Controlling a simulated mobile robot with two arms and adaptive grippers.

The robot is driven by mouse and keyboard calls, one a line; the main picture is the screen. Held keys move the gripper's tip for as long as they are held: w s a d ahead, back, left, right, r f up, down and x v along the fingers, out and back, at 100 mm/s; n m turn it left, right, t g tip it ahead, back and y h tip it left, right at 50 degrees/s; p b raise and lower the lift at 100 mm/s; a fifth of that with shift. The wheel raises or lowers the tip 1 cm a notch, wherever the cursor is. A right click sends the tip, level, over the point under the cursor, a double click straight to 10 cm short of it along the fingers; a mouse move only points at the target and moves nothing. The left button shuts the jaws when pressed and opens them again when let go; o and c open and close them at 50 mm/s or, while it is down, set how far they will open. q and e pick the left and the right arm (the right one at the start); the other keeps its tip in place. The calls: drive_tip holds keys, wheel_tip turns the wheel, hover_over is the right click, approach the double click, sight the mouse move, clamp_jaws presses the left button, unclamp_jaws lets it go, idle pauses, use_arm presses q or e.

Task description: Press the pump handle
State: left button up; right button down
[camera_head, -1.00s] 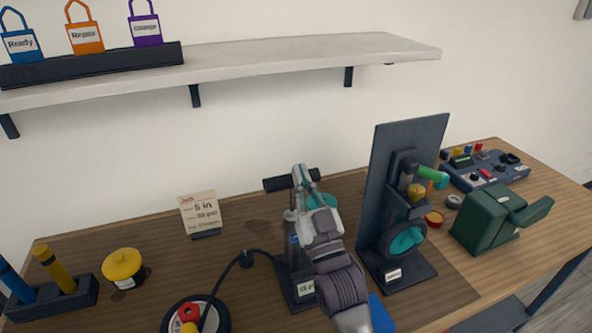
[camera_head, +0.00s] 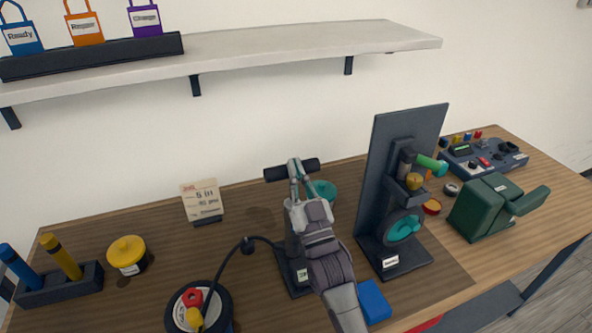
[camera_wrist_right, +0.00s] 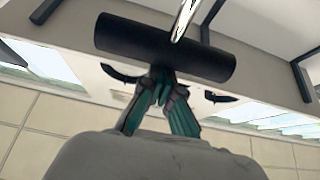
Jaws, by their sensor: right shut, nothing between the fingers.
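The floor pump's handle (camera_head: 309,164) is a black horizontal bar at the top of the pump. My right gripper (camera_head: 294,167) is shut and empty at the middle of this bar. In the right wrist view the handle (camera_wrist_right: 120,37) spans the upper middle, and the gripper's teal-and-grey fingers (camera_wrist_right: 163,82) meet its lower edge. I cannot tell whether they touch it. My right arm hides much of the pump's body. The pump's base (camera_head: 291,273) stands on the workbench, with a black hose (camera_head: 224,283) leading left. My left gripper is not in view.
A dark upright stand with a teal wheel (camera_head: 403,229) is close on the right. A teal round thing (camera_head: 325,190) is behind my gripper. A blue block (camera_head: 373,302), a green machine (camera_head: 483,211) and a job card (camera_head: 202,201) are nearby. A shelf (camera_head: 270,53) runs above.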

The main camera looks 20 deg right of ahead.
use_arm(q)
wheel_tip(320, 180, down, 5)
drive_tip(key=b, duration=0.4)
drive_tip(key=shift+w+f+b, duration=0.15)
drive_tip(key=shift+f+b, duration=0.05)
drive_tip(key=shift+b, duration=0.15)
use_arm(e)
wheel_tip(320, 180, down, 8)
